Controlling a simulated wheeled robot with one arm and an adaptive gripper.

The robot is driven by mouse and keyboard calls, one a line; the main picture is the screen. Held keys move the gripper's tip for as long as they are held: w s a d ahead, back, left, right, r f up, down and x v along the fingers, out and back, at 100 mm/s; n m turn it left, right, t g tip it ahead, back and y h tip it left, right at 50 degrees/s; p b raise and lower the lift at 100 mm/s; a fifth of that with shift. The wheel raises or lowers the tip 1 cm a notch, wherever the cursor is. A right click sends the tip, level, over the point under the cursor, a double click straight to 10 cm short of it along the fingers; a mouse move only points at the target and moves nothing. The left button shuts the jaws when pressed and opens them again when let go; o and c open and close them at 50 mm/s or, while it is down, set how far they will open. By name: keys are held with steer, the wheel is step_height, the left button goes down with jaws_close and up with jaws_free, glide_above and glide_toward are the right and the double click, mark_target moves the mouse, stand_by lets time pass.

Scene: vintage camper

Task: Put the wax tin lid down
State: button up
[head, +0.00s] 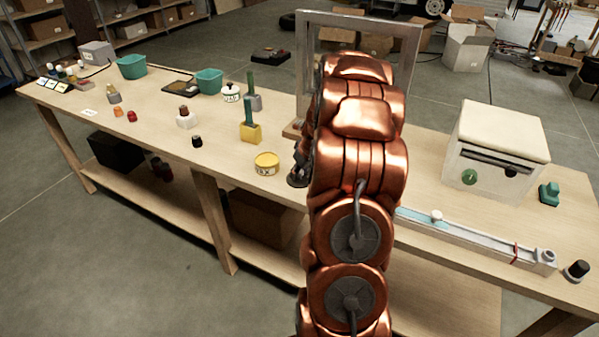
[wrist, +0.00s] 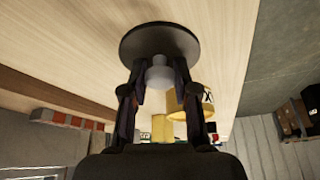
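My gripper (wrist: 160,78) is closed around the pale grey knob (wrist: 158,73) of a dark round lid in the wrist view. The lid (wrist: 158,38) is a flat disc beyond the fingertips, over the wooden bench top; whether it touches the wood I cannot tell. In the head view the lid (head: 298,181) shows as a dark disc near the bench's front edge, partly hidden by my arm. The yellow wax tin (head: 266,163) stands on the bench just left of it. The tin (wrist: 190,112) also shows behind the right finger in the wrist view.
A yellow block with a green handle (head: 250,132) and a small dark knob (head: 197,141) stand left of the tin. A grey frame (head: 359,19) rises behind my arm. A white box (head: 497,150) and a long rail (head: 478,240) lie to the right. Bare wood (head: 225,160) shows left of the tin.

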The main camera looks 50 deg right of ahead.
steer(key=o, duration=0.4)
steer(key=shift+r, duration=0.25)
steer(key=b+v, duration=0.3)
steer(key=v, duration=0.8)
steer(key=shift+s+r, duration=0.15)
steer(key=shift+r, duration=0.25)
steer(key=s+a+r+n+g+y, duration=0.1)
steer(key=s+a, duration=0.2)
steer(key=a, duration=0.9)
steer(key=s+a+g+y, duration=0.1)
steer(key=s+a+g, duration=0.1)
steer(key=a, duration=1)
steer(key=s+a+g, duration=0.1)
steer(key=s+a, duration=0.3)
steer(key=s, duration=0.3)
steer(key=s+a+f+g+h, duration=0.1)
steer(key=s+a, duration=0.3)
steer(key=s, duration=0.2)
steer(key=s+a+f+g, duration=0.1)
steer(key=s+a, duration=0.4)
steer(key=s, duration=0.2)
steer(key=shift+s+h, duration=0.3)
